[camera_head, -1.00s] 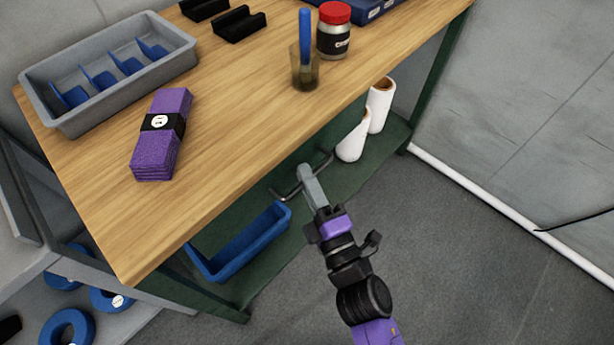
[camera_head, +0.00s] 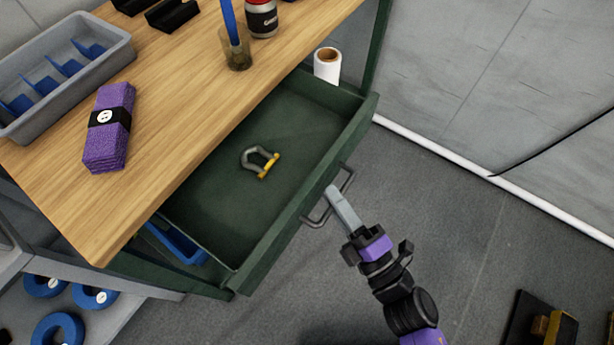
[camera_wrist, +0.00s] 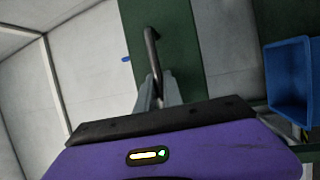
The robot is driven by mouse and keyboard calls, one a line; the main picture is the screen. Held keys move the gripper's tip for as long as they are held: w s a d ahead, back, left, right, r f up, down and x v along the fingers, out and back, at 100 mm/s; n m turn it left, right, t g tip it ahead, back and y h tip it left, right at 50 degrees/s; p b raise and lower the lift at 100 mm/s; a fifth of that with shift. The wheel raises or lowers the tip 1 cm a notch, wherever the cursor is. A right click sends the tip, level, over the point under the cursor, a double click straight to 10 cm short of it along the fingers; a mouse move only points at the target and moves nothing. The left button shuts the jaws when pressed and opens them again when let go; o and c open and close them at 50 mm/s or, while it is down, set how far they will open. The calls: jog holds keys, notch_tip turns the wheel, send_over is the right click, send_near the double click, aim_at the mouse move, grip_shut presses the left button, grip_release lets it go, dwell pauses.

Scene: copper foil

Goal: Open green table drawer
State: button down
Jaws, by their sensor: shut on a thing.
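The green table drawer (camera_head: 262,246) is pulled out from under the wooden tabletop in the head view. A grey and yellow shackle (camera_head: 258,162) lies inside it. The drawer has a dark bar handle (camera_head: 347,182) on its front. My gripper (camera_head: 334,192) is at the middle of the handle, shut on it, and partly hides it. In the wrist view, the handle (camera_wrist: 151,42) runs down between the fingers of my gripper (camera_wrist: 158,92), against the green drawer front (camera_wrist: 187,45).
The wooden tabletop (camera_head: 165,110) bears a grey tray (camera_head: 110,62), a purple bundle (camera_head: 108,145) and a cup (camera_head: 237,58). A white roll (camera_head: 327,68) stands beyond the drawer. A blue bin (camera_head: 172,243) sits below.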

jog(key=s+d, duration=0.4)
jog(key=d, duration=0.1)
jog(key=shift+s+d, duration=0.25)
jog(key=shift+d, duration=0.15)
jog(key=c, duration=1.8)
grip_release()
jog(key=shift+o, duration=0.2)
jog(key=v, duration=0.7)
jog(key=shift+s+d, duration=0.2)
jog(key=shift+s, duration=0.15)
jog(key=shift+f, duration=0.15)
